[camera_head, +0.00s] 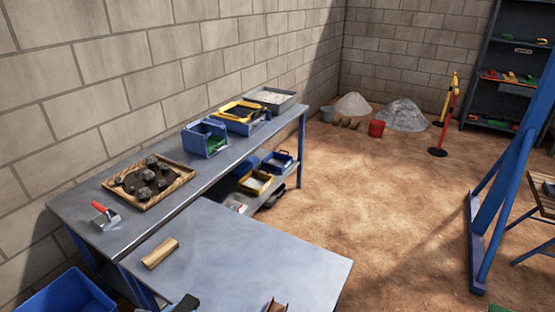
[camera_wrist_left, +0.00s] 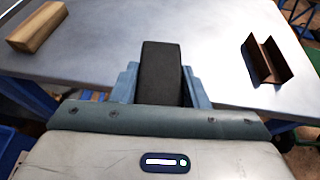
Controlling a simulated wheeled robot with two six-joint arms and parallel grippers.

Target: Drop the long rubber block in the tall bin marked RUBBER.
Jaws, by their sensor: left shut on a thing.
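My left gripper (camera_wrist_left: 162,85) is shut on a long black rubber block (camera_wrist_left: 161,70), which stands out between its two blue fingers in the left wrist view. Behind the block is the grey metal table top. In the head view the dark end of the block (camera_head: 184,303) shows at the bottom edge, over the near table's front. The rest of the block and gripper is cut off there. No bin with a readable RUBBER mark is in view. My right gripper is not in view.
A wooden block (camera_head: 160,253) and a brown metal channel (camera_head: 277,306) lie on the near table (camera_head: 250,250). A blue bin (camera_head: 65,295) stands at bottom left, its marking not visible. A tray of rocks (camera_head: 180,183) and a trowel (camera_head: 105,218) lie on the wall bench. Open ground lies right.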

